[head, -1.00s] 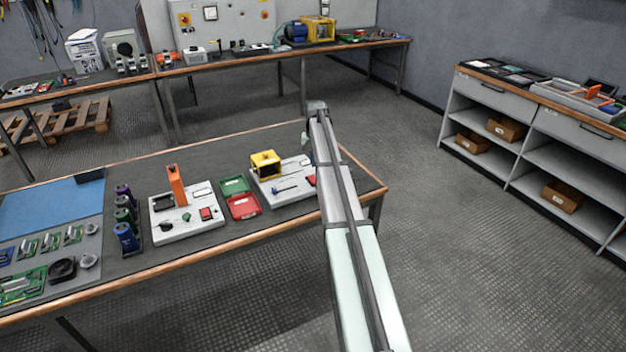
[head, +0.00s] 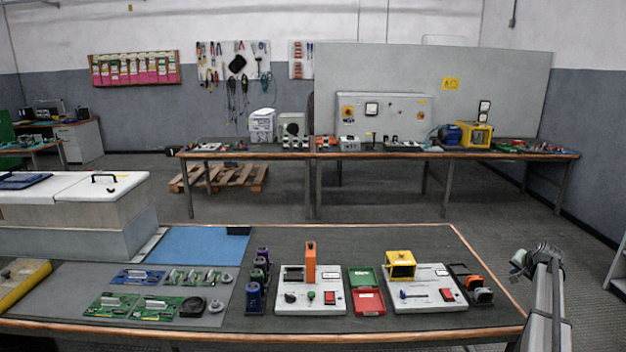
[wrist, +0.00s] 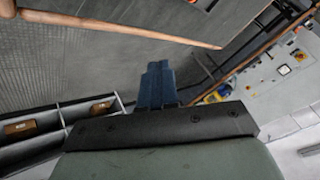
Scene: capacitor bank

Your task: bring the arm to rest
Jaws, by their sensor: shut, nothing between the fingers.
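My arm stands at the right of the head view, past the right edge of the workbench (head: 380,235). The end of the arm is folded at the top, and the fingers cannot be made out there. In the wrist view my gripper (wrist: 158,72) shows with its dark blue fingers together and nothing between them. The fingers point out over open floor, clear of the bench and of any object.
The bench holds a white panel with an orange block (head: 310,262), a red and green tray (head: 366,300), a panel with a yellow block (head: 401,265), capacitors (head: 254,297) and circuit boards (head: 111,305). A shelf unit (wrist: 40,128) shows in the wrist view.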

